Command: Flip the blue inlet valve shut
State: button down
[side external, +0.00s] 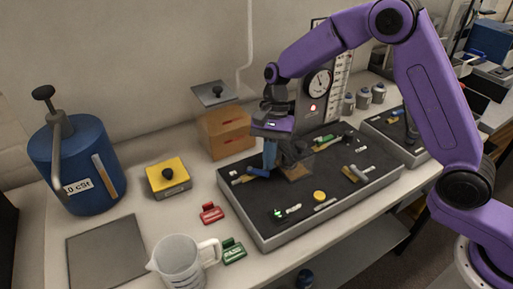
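A small blue valve handle (258,172) lies at the left part of the dark panel (338,212), near its back edge. My gripper (271,164) points down right over the handle, its fingers at or very close to it. Whether the fingers touch the handle, and how far apart they are, is too small to tell. The gripper hides part of the valve and the fittings behind it.
A gauge (319,82) rises behind the panel. A wooden box (226,132), yellow box (168,177), blue tank (76,165), and jug (181,264) stand left. Red (211,214) and green (233,251) tags lie in front.

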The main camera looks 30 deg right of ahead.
jog(key=shift+s+a+f+m, duration=0.1)
jog(key=shift+s+m, duration=0.25)
jog(key=shift+m, duration=0.05)
jog(key=shift+s+a, duration=0.25)
jog(key=shift+s, duration=0.25)
jog(key=shift+m, duration=0.5)
jog(key=shift+w+a, duration=0.1)
jog(key=shift+a, duration=0.05)
jog(key=shift+w+a, duration=0.5)
jog(key=shift+w, duration=0.15)
jog(key=shift+r, duration=0.2)
jog(key=d+r, duration=0.3)
jog(key=r, duration=0.6)
jog(key=shift+d, duration=0.4)
